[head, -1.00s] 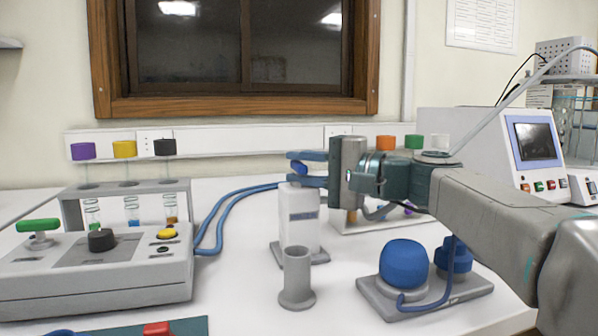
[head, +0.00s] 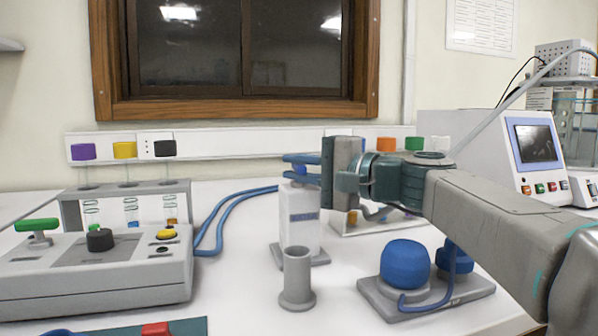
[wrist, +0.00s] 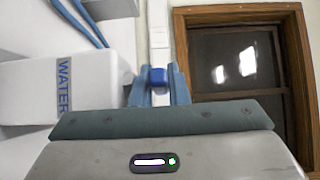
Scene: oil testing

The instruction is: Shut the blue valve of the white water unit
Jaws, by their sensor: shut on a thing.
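The white water unit (head: 306,240) stands upright on a grey base in the middle of the table. In the wrist view its white body (wrist: 25,92) fills the left side, with a "WATER" label. The blue valve (wrist: 158,77) is at the unit's top end and shows between my two fingers in the wrist view. My gripper (head: 298,167) reaches in from the right at the top of the unit, its blue fingers shut on the valve. In the head view the fingers largely hide the valve, so its exact angle is hard to tell.
A grey hollow cylinder (head: 297,279) stands just in front of the unit. A base with blue round parts (head: 404,264) is at front right. A grey test station (head: 90,275) with tubes stands left. Blue hoses (head: 232,205) run behind. A white monitor device (head: 470,150) stands back right.

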